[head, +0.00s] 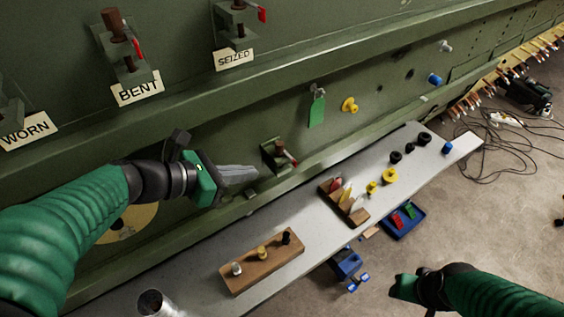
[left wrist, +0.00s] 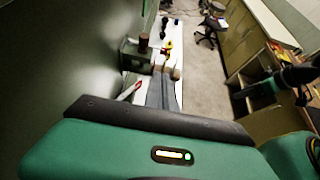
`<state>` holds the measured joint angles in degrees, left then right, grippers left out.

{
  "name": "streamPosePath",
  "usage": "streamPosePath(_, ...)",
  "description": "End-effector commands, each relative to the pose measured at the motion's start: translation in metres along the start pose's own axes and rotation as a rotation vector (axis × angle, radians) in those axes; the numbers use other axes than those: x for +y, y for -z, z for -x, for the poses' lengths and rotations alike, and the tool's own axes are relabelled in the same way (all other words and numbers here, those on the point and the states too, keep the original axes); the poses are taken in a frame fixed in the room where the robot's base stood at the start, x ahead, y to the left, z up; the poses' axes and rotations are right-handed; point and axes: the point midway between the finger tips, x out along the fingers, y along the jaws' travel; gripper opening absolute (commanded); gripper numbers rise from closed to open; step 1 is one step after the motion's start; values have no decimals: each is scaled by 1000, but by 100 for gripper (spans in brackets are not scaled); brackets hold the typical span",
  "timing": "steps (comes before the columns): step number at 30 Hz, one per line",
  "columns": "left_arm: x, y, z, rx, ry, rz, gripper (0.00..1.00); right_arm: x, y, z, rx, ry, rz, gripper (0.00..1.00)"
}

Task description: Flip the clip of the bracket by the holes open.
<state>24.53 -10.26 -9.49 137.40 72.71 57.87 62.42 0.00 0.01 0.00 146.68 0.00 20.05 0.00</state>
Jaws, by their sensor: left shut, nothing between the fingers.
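An unlabelled green bracket (head: 270,157) with a dark brown pin and a red clip (head: 291,157) is on the green panel, just above the grey shelf. It also shows in the left wrist view (left wrist: 133,52), ahead of the fingers and to their left. My left gripper (head: 254,174) is shut and empty, its tips just left of and below this bracket, apparently apart from it. In the left wrist view its fingers (left wrist: 162,92) point toward the shelf. My right gripper (head: 396,288) is low at the right over the floor; its fingers are too unclear to read.
Brackets labelled BENT (head: 122,45), SEIZED (head: 236,24) and WORN (head: 8,105) are higher up. The grey shelf (head: 320,228) bears a wooden block (head: 262,265) with pegs, a tool rack (head: 343,203) and several rings. A green tag (head: 316,111) hangs on the panel. Cables lie on the floor.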

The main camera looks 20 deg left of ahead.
Motion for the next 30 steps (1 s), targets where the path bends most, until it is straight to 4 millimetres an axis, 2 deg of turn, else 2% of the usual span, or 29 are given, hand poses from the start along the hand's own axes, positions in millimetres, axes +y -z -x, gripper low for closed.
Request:
streamPosePath(8,-3,1,-64,5,5,1,0,0,0,0,0,0,0,43)
streamPosePath(12,-3,-14,-83,4,3,-1,0,0,2,8,0,0,0,43)
streamPosePath(18,-2,-20,-96,2,0,-2,0,0,2,10,0,0,0,43)
streamPosePath(30,-2,-20,-98,2,-1,-1,0,0,2,10,0,0,0,43)
